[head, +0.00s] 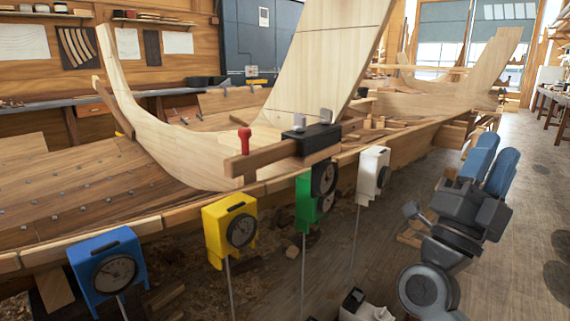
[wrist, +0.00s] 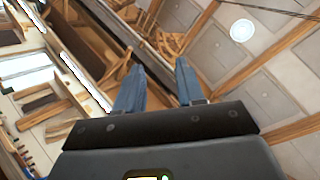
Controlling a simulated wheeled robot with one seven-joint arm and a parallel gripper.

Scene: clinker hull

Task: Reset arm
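My gripper (head: 492,168) is raised at the right in the head view, over the open floor and to the right of the hull (head: 404,150). In the wrist view my gripper (wrist: 160,80) shows two blue fingers standing apart with a clear gap. Nothing is held between them. The wrist view faces up past the fingers toward the ceiling panels (wrist: 250,80) and a round lamp (wrist: 242,30). The gripper touches nothing that I can see.
Blue (head: 106,268), yellow (head: 229,230), green (head: 305,205) and white (head: 372,174) dial boxes hang along the hull's near edge. A wooden bar with a red knob (head: 244,140) lies above them. Workbenches (head: 552,105) stand far right. The right floor (head: 530,240) is mostly clear.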

